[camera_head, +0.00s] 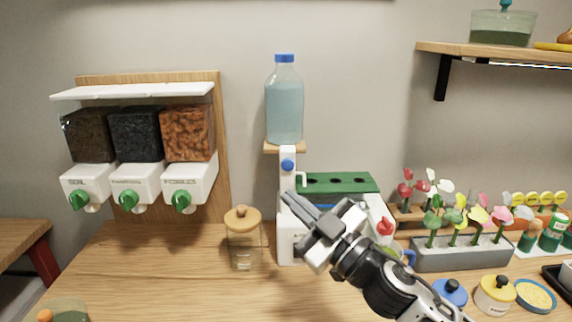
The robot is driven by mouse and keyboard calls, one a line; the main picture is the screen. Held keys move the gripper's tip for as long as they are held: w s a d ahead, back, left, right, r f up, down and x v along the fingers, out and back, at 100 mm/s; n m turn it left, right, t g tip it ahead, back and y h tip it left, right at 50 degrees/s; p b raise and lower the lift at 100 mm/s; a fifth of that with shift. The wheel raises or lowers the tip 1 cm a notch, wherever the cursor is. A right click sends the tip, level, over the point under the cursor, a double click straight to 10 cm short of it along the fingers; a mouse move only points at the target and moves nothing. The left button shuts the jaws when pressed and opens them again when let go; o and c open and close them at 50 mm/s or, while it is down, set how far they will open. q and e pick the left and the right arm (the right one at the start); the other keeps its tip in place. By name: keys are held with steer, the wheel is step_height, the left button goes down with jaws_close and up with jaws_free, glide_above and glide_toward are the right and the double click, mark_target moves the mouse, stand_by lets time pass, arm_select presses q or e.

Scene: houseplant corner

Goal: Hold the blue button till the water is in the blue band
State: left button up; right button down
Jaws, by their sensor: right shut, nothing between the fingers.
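The blue button (287,165) is on the upright white post of the water dispenser (287,222), above a small white spout (303,180). A clear bottle (285,108) of pale blue water with a blue cap stands on the small wooden ledge above. My right gripper (288,198) is shut and empty. Its fingertips are in front of the dispenser, a little below the button in the picture; contact with the button does not show. My gripper and arm cover much of the area under the spout. I cannot make out a water level or a blue band there. My left gripper is not in view.
A lidded glass jar (243,242) stands left of the dispenser. A green holed rack (337,182) is behind my gripper. A grey planter (462,254) of flowers and small pots (494,296) fill the right. Three feeders hang at the left wall.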

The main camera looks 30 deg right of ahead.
glide_toward(282, 164)
steer(key=shift+w+a+r+b, duration=0.15)
steer(key=shift+w+a+r, duration=0.25)
steer(key=shift+w, duration=0.35)
steer(key=shift+w+a+r+b, duration=0.1)
steer(key=shift+w+a+r, duration=0.1)
steer(key=shift+w+a, duration=0.4)
steer(key=shift+w+a+r+b, duration=0.15)
steer(key=shift+w+a+r, duration=0.2)
steer(key=shift+w, duration=0.5)
stand_by(0.4)
steer(key=shift+w+d, duration=0.2)
steer(key=shift+w, duration=0.2)
steer(key=shift+w+d, duration=0.25)
steer(key=shift+w, duration=0.2)
stand_by(4.2)
